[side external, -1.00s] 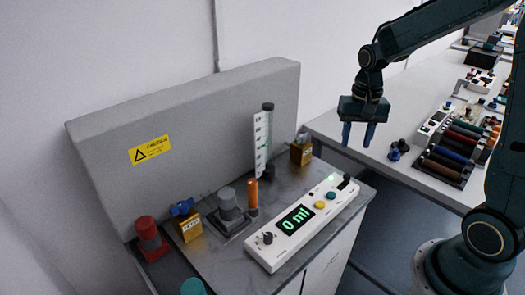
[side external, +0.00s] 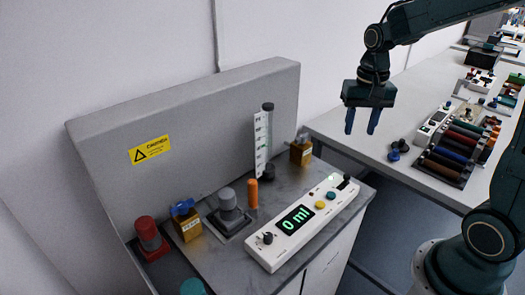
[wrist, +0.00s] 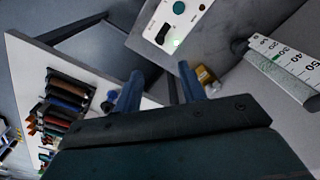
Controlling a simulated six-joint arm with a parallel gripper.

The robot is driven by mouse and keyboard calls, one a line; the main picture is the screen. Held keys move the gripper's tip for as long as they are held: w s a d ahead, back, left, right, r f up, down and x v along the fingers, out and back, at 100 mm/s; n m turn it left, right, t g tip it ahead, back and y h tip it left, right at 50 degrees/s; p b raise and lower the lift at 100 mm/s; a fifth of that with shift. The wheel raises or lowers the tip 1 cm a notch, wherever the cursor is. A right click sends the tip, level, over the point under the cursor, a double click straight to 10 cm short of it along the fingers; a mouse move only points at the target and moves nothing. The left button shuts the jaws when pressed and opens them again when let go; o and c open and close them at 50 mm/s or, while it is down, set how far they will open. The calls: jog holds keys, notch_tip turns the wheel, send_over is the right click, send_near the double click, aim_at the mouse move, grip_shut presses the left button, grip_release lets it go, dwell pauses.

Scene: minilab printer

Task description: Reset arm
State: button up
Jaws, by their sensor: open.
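My gripper (side external: 362,121) hangs in the air above the gap between the printer station and the white bench, with its two blue fingers pointing down. The fingers are apart with nothing between them. The wrist view also shows my gripper (wrist: 158,84) open and empty, with floor and the station's edge beyond it. My arm reaches in from the upper right in the side view.
A white control box (side external: 308,222) reading "0 ml" lies on the grey station top. A graduated column (side external: 262,145), an orange cylinder (side external: 252,194) and a grey knob (side external: 228,202) stand behind it. The white bench (side external: 335,128) holds several coloured rolls (side external: 452,155).

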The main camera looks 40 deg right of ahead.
jog(key=s+a+r+n+t, duration=0.2)
jog(key=s+a+r+n, duration=0.1)
jog(key=s, duration=0.4)
jog(key=s+a+r+n+t, duration=0.3)
jog(key=s+a+r+n, duration=0.1)
jog(key=s+a, duration=0.3)
jog(key=shift+s+a+n, duration=0.2)
jog(key=shift+n, duration=0.6)
jog(key=shift+o, duration=0.5)
jog(key=shift+r, duration=0.15)
dwell(0.7)
